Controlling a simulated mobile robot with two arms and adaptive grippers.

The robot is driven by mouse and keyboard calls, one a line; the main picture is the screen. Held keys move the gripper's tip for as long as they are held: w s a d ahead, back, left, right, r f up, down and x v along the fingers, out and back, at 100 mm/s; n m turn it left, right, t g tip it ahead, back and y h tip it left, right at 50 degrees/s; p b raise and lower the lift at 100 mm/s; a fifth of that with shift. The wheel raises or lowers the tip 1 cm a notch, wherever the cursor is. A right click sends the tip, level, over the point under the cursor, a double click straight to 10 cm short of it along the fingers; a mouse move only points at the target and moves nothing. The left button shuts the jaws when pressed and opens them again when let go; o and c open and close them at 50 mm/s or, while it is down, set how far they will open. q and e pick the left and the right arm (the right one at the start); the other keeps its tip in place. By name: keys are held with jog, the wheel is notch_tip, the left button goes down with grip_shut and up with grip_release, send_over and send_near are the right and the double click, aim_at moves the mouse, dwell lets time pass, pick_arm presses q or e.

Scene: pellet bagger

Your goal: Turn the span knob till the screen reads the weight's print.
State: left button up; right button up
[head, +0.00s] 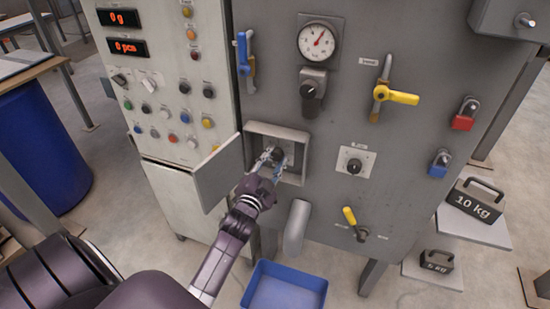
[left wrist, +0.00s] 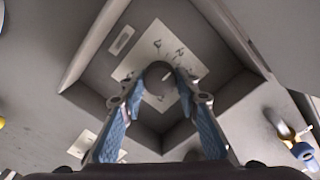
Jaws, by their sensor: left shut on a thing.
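The span knob (left wrist: 159,78) is a dark round knob on a pale plate inside a recessed square box (head: 305,160) in the machine's front. The box's door (head: 219,175) stands open to the left. My left gripper (head: 272,157) reaches into the box, shut on the knob; in the left wrist view its fingers (left wrist: 160,95) sit on both sides of the knob. My right gripper is out of view.
A dial gauge (head: 318,41), a yellow-handled valve (head: 394,95) and red (head: 465,114) and blue (head: 440,164) padlocks are on the panel. A metal spout (head: 297,227) hangs below the box, above a blue bin (head: 285,289). A blue barrel (head: 42,140) stands at left.

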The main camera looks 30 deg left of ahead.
pick_arm(q)
jog(key=shift+f, duration=0.1)
jog(key=o, duration=1.2)
jog(key=shift+c, duration=0.2)
jog(key=shift+s, duration=0.15)
jog(key=v, duration=1.1)
jog(key=shift+s, duration=0.4)
